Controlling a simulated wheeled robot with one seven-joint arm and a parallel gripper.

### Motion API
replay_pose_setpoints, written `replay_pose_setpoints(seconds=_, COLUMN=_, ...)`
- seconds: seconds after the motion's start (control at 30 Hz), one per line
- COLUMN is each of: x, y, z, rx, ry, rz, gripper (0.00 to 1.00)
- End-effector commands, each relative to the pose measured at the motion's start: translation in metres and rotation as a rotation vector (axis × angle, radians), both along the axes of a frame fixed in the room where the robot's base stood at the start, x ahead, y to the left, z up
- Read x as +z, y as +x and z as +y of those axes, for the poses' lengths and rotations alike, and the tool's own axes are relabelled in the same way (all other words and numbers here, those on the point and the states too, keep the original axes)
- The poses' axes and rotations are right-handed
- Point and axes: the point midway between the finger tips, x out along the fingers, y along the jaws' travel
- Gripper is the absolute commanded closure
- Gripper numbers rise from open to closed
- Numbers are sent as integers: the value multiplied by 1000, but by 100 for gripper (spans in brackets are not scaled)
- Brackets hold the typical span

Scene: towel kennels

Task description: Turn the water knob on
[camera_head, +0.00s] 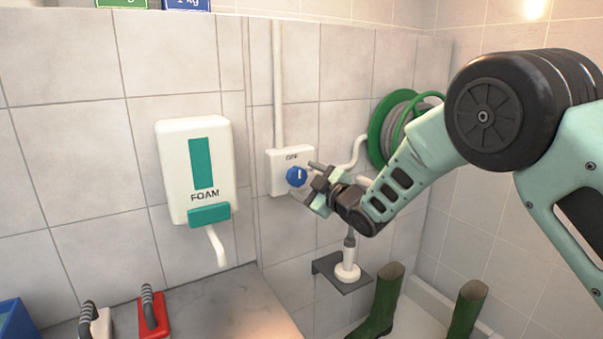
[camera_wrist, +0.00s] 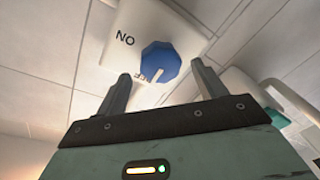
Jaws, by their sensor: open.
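A foam dispenser (camera_head: 197,172) hangs left of the box. A green hose reel (camera_head: 388,128) is on the wall behind my arm. A small shelf (camera_head: 328,269) holds a spray nozzle (camera_head: 348,262). Green boots (camera_head: 384,301) stand below. A counter (camera_head: 245,310) with red-based tool (camera_head: 153,315) is lower left.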

Motion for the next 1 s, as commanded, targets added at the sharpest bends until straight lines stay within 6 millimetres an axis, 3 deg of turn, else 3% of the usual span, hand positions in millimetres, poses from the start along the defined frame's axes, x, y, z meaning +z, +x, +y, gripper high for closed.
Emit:
replay_pose_setpoints(seconds=0.2, x=1, y=15, z=13, rx=1, ry=1, rz=0, gripper=30)
replay_pose_setpoints(seconds=0.53, x=0, y=17, z=15, rx=0, ry=1, rz=1, gripper=30)
replay_pose_setpoints(seconds=0.57, x=0, y=17, z=15, rx=0, ry=1, rz=1, gripper=33)
replay_pose_setpoints(seconds=0.7, x=0, y=17, z=15, rx=0, ry=1, rz=1, gripper=72)
replay_pose_setpoints(seconds=1.0, x=-1, y=17, z=14, rx=0, ry=15, rz=9, gripper=75)
